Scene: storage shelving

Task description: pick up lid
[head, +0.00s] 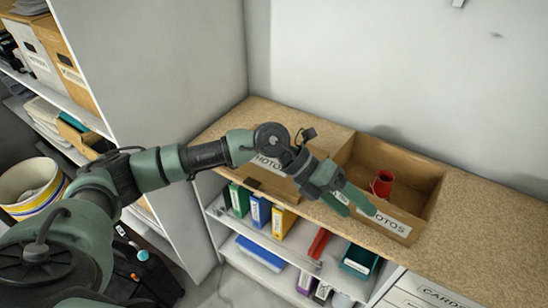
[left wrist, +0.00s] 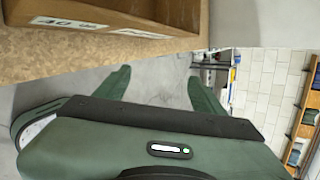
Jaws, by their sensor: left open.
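A brown cardboard piece with a white label (head: 268,163) lies on the counter left of the open box; it looks like the lid, though my left arm covers much of it. The open brown box (head: 432,205) has a PHOTOS label on its front and holds a red cup (head: 382,184). My left gripper (head: 354,207) is open and empty, in front of the open box's left front corner. In the left wrist view its two fingers (left wrist: 160,90) are spread with nothing between them, and brown cardboard with white labels (left wrist: 185,12) shows above. My right gripper is out of view.
The speckled counter (head: 490,225) is clear right of the box. Below it, shelves hold coloured binders (head: 260,210). A tall white shelf unit (head: 150,60) stands at the left, with a striped round bin (head: 28,185) beside it.

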